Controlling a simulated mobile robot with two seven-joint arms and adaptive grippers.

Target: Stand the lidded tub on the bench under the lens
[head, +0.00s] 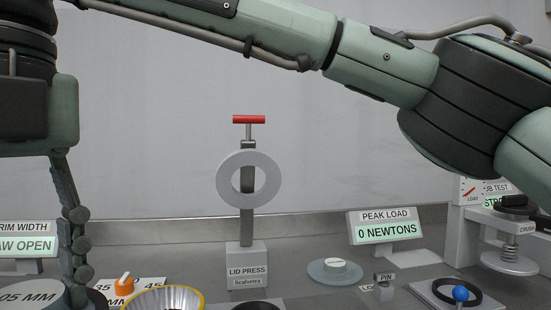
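A grey round top marked "05 MM" (25,296) is cut off at the lower left corner. I cannot tell whether it is the tub's lid. No lidded tub can be made out for sure. A flat grey ring (228,194) with an open middle stands upright on the "LID PRESS" post; I see no clear lens. My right arm crosses the top from the right, apparently to the gripper at the left edge. One dark finger of that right gripper (74,235) hangs beside the grey top; contact is unclear and the other finger is hidden. My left gripper is out of view.
A yellow-rimmed bowl (163,300) and an orange knob (124,284) are at the lower left. The press has a red handle (249,119). A round grey base (335,272), a peak-load display (385,228), a blue ball (460,294) and a crush stand (508,262) are to the right.

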